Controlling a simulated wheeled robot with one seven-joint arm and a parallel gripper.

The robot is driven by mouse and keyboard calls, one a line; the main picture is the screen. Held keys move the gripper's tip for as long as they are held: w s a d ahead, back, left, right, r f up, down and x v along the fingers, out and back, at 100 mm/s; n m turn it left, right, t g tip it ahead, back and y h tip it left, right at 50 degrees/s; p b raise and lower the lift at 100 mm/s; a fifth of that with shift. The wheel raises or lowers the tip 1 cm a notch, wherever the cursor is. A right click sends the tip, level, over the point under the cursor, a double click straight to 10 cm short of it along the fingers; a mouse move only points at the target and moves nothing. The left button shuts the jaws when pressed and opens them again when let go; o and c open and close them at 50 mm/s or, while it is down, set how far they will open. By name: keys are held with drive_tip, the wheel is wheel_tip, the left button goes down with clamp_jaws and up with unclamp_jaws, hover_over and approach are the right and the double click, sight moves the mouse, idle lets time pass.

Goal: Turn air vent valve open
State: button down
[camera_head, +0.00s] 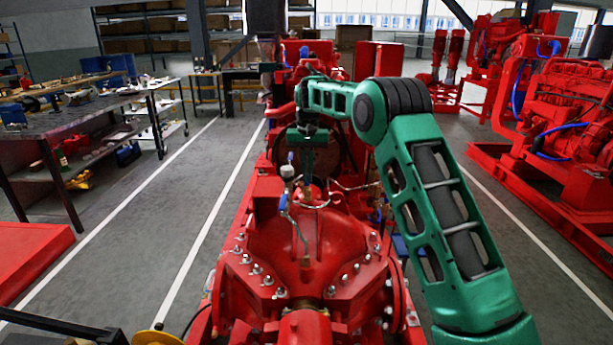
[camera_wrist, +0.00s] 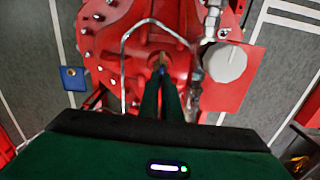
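The red pump casing (camera_head: 308,255) fills the lower middle of the head view. Thin silver piping and a small fitting stand on its top. In the wrist view, a small brass and blue part (camera_wrist: 162,69), perhaps the air vent valve and its handle, shows at my fingertips. My gripper (camera_head: 307,186) points down over the casing top, beside the piping. Its green fingers also show in the wrist view (camera_wrist: 163,78), close together with a narrow gap. Whether they touch or hold the blue part is unclear. My fingers hide part of it.
A round gauge (camera_head: 287,171) stands just left of my gripper, with a blue-handled valve (camera_head: 283,202) below it. A bent silver pipe (camera_wrist: 150,24) arches close to my fingertips. A workbench (camera_head: 75,125) is at left. Open floor (camera_head: 165,205) lies left of the pump.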

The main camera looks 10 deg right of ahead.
drive_tip(key=shift+w+r, duration=0.1)
drive_tip(key=shift+w, duration=0.05)
drive_tip(key=c, duration=2)
unclamp_jaws()
wheel_tip(320, 180, up, 11)
drive_tip(key=shift+f, duration=0.2)
